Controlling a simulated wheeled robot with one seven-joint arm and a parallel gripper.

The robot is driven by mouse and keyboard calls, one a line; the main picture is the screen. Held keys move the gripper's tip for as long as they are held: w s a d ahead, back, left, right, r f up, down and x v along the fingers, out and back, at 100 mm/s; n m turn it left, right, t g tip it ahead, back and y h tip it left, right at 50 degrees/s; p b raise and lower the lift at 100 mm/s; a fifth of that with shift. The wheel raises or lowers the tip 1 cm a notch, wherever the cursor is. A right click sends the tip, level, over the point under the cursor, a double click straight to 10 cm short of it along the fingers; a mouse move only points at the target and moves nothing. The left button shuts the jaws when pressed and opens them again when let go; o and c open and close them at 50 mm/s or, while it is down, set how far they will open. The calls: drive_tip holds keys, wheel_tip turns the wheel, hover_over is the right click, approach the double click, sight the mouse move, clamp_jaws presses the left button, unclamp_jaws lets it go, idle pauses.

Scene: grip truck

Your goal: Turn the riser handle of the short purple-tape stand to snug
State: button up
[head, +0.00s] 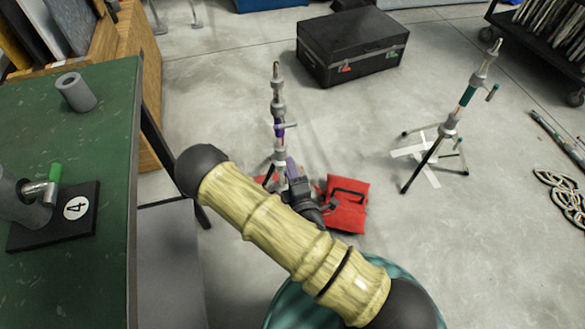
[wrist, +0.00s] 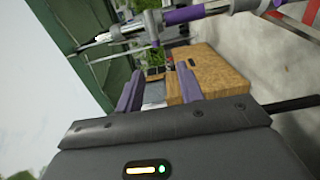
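The short purple-tape stand (head: 278,105) stands upright on the floor near the middle of the head view, with a purple band on its column. A small light handle sticks out to the right beside the band. In the wrist view the stand's purple and metal column (wrist: 185,15) crosses the top, with a collar on it. My gripper (head: 291,168) is low in front of the stand, just below the band and apart from the handle. In the wrist view my gripper (wrist: 158,75) has its two purple fingers apart with nothing between them. My arm hides the floor below.
A red sandbag (head: 346,207) lies by the stand's foot. A teal-tape stand (head: 466,96) is to the right. A black case (head: 350,48) is behind. A green table (head: 110,130) bounds the left. Floor between the two stands is mostly clear.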

drive_tip(key=shift+s+d+r+p, duration=0.15)
drive_tip(key=shift+s+r+p, duration=0.15)
drive_tip(key=shift+s+p, duration=0.25)
idle(0.4)
drive_tip(key=w+d+m+g+h, duration=0.4)
drive_tip(key=d+m+g+h, duration=0.4)
drive_tip(key=m, duration=0.7)
drive_tip(key=s+d+r+m+g+y, duration=0.2)
drive_tip(key=s+d+r+m+g, duration=0.15)
drive_tip(key=s+r, duration=0.35)
drive_tip(key=s+d+r+m+g+y, duration=0.1)
drive_tip(key=s+d+r+m+g, duration=0.25)
drive_tip(key=s+r, duration=0.35)
wheel_tip(320, 180, up, 35)
drive_tip(key=w+p, duration=0.1)
drive_tip(key=p, duration=3.2)
drive_tip(key=shift+d+f+n, duration=0.15)
drive_tip(key=shift+n, duration=0.25)
